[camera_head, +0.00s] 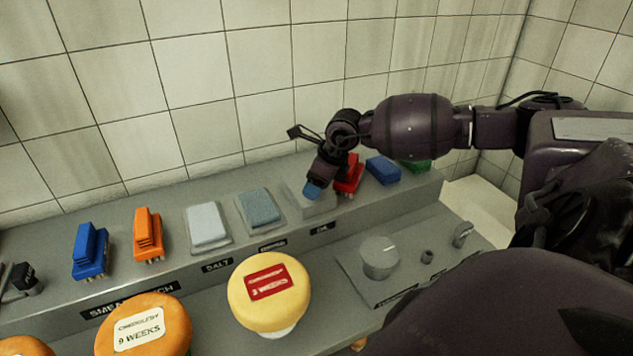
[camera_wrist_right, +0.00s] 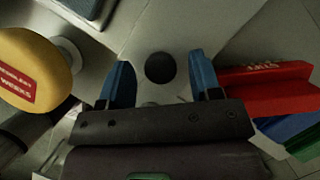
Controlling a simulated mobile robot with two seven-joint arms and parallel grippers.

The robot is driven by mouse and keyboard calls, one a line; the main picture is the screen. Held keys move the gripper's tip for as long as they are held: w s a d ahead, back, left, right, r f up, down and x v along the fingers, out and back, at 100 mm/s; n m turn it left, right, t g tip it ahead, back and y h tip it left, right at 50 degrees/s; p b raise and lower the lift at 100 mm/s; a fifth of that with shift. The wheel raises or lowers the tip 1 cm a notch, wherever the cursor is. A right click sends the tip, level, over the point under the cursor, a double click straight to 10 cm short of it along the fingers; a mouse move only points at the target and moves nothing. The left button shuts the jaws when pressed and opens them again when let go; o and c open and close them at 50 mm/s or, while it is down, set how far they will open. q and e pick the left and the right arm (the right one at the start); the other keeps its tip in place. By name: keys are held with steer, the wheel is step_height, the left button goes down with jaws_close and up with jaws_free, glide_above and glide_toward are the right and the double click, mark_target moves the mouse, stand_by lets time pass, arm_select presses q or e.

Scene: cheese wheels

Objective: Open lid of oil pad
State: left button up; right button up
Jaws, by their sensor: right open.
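The oil pad (camera_head: 296,190) is a grey box on the raised grey ledge, behind the "OIL" label (camera_head: 319,229); my right gripper partly covers it. In the right wrist view its light grey lid (camera_wrist_right: 178,25) carries a round dark knob (camera_wrist_right: 160,67). My right gripper (camera_head: 312,190) is over the pad with blue fingertips pointing down. In the wrist view the right gripper (camera_wrist_right: 161,82) is open, one finger on each side of the knob with gaps between. Whether the fingertips touch the lid cannot be told. My left gripper is out of view.
A red stamp (camera_head: 350,174) stands close right of the gripper, with a blue block (camera_head: 383,170) beyond. Salt (camera_head: 207,224) and another pad (camera_head: 259,209) lie to the left. A yellow cheese wheel (camera_head: 269,315) and a grey dial (camera_head: 380,258) are in front. The tiled wall is behind.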

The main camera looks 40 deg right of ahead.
jaws_close()
stand_by(0.4)
steer(key=shift+w, duration=0.1)
